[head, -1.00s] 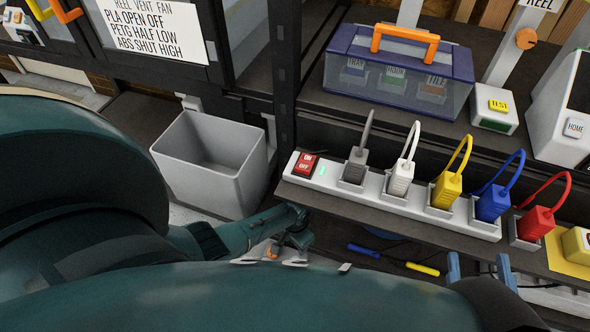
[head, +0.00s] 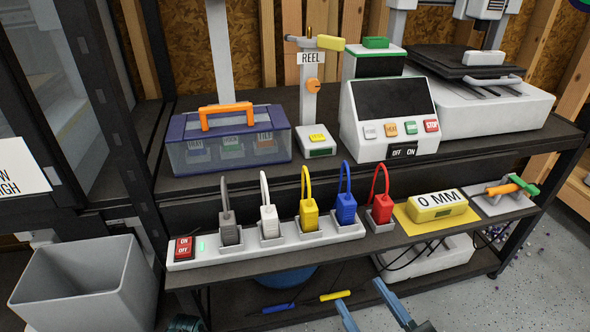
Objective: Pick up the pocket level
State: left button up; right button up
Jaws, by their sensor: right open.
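A yellow block marked "0 MM" (head: 436,206), which looks like the pocket level, lies on a yellow mat (head: 404,221) on the narrow front shelf, right of the power strip. A small window shows on its front side. My right gripper (head: 360,291) comes in at the bottom edge with its two blue fingers spread and nothing between them. It is lower in the picture than the block and to its left, apart from it. My left gripper is not in view; only a bit of dark teal arm shows at the bottom left.
A power strip (head: 186,264) with several coloured plugs lies left of the block. A tool with orange and green handles (head: 511,186) lies to its right. A grey bin (head: 85,290) stands at left. The printer bench (head: 310,170) is above.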

aim_at(439, 205)
jog(key=k, duration=1.25)
